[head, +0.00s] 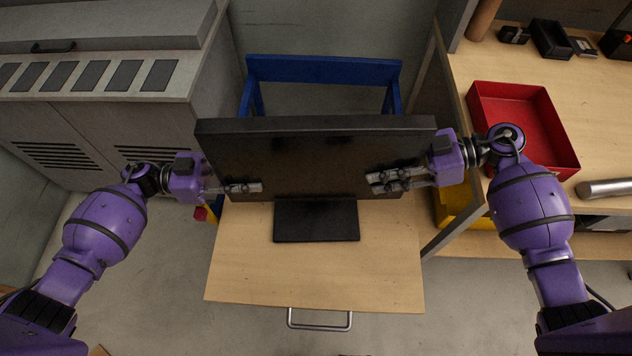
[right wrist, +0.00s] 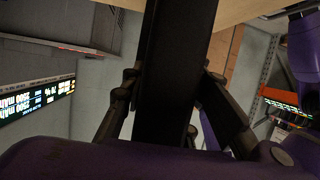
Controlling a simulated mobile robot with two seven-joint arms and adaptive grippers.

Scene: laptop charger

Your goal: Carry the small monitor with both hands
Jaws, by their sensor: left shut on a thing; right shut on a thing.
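The small monitor (head: 315,150) is a black flat screen on a short stand with a rectangular base (head: 316,222). It is upright over a light wooden surface; I cannot tell whether the base touches it. My left gripper (head: 245,187) is shut on the monitor's left side edge. My right gripper (head: 390,180) is shut on the right side edge. In the right wrist view the dark panel (right wrist: 172,75) runs between the two fingers.
The wooden surface (head: 315,275) has a metal handle (head: 319,322) at its front and a blue frame (head: 322,70) behind. A workbench at right bears a red tray (head: 472,97). A yellow bin (head: 455,207) is below it. A grey cabinet (head: 75,125) stands at left.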

